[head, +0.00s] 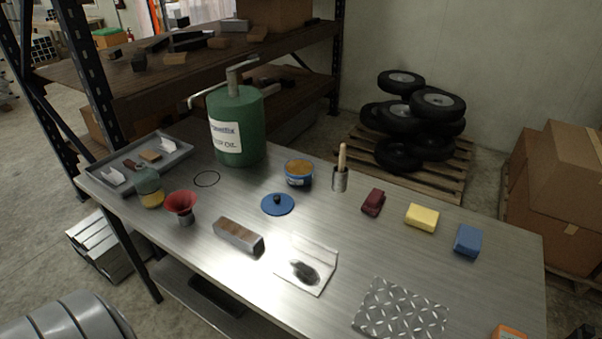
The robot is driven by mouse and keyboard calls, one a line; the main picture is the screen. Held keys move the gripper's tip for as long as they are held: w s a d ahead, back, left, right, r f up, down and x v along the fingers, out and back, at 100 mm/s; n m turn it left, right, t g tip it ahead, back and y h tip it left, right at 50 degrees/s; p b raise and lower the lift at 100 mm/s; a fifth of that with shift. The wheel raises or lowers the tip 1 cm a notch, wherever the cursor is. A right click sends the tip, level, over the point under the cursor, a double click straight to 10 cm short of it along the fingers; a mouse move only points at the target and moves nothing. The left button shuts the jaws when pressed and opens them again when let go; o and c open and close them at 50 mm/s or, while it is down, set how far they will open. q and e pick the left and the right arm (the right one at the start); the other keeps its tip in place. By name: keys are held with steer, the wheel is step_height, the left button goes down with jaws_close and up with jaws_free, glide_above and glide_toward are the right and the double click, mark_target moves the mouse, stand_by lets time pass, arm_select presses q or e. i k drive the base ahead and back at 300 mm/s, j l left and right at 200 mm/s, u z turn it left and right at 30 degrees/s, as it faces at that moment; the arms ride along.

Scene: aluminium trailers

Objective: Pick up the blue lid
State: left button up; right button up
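The blue lid (277,205) is a flat round disc with a small dark knob on top. It lies on the metal table (330,213) near its middle in the head view. A blue tub (299,175) with orange-brown contents stands open just behind it and to the right. Neither of my grippers shows in the head view, so nothing is seen touching the lid.
A red funnel (181,204) and a metal block (238,236) stand in front and left. A green oil can (236,125) is behind. A bent white plate (305,267) lies in front. A brush (341,170) stands right. Bare table surrounds the lid.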

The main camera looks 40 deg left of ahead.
mark_target(273, 204)
steer(key=u, duration=1.25)
steer(key=k+j, duration=0.15)
steer(key=j, duration=0.2)
steer(key=k+j+z, duration=0.1)
steer(key=j, duration=0.25)
